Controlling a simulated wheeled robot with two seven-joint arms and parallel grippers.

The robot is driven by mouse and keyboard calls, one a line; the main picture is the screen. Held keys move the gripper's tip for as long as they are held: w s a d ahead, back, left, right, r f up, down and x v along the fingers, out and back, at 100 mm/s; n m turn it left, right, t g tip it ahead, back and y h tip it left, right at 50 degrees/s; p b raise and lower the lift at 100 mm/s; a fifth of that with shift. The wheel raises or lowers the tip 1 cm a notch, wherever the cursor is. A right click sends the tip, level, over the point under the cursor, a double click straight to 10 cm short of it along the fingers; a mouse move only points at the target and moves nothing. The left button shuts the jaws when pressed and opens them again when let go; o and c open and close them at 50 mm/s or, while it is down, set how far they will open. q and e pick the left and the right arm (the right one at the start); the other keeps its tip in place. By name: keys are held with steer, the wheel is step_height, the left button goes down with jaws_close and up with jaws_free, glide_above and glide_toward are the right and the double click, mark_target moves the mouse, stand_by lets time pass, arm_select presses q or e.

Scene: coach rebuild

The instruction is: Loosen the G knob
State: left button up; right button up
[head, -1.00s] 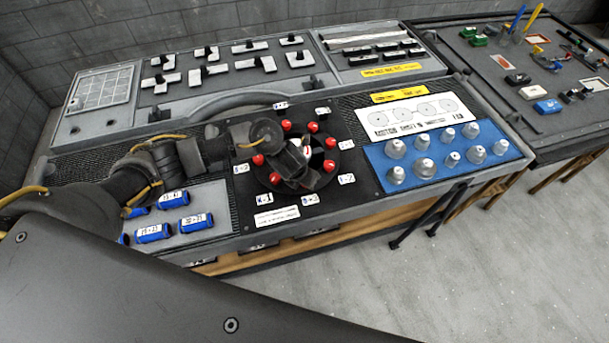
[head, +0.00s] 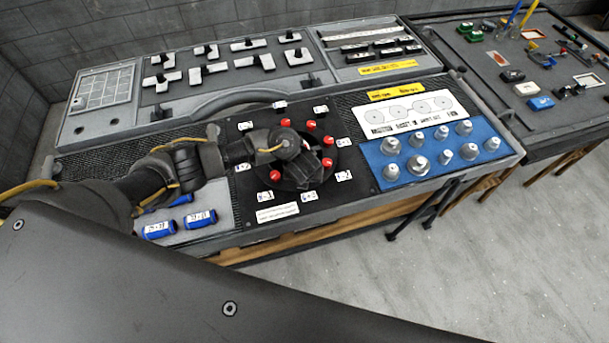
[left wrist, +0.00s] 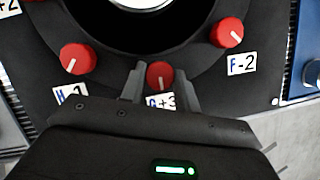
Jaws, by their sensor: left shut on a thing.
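In the left wrist view, the G knob (left wrist: 160,75) is a small red round knob with a pale pointer line. Its label, reading G+3 (left wrist: 165,102), is partly covered by my fingers. My left gripper (left wrist: 159,71) is shut on this knob, with one grey finger on each side. In the head view, my left gripper (head: 304,177) is over the front of the black round dial area and hides the G knob. My right gripper is not in view.
The H knob (left wrist: 78,58) and F knob (left wrist: 230,32) sit close on either side. More red knobs (head: 310,125) ring the panel. A blue board with silver knobs (head: 418,165) lies to the right, and blue cylinders (head: 201,218) lie to the left.

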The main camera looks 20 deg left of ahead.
arm_select(q)
steer(key=o, duration=0.9)
steer(key=shift+o, duration=0.2)
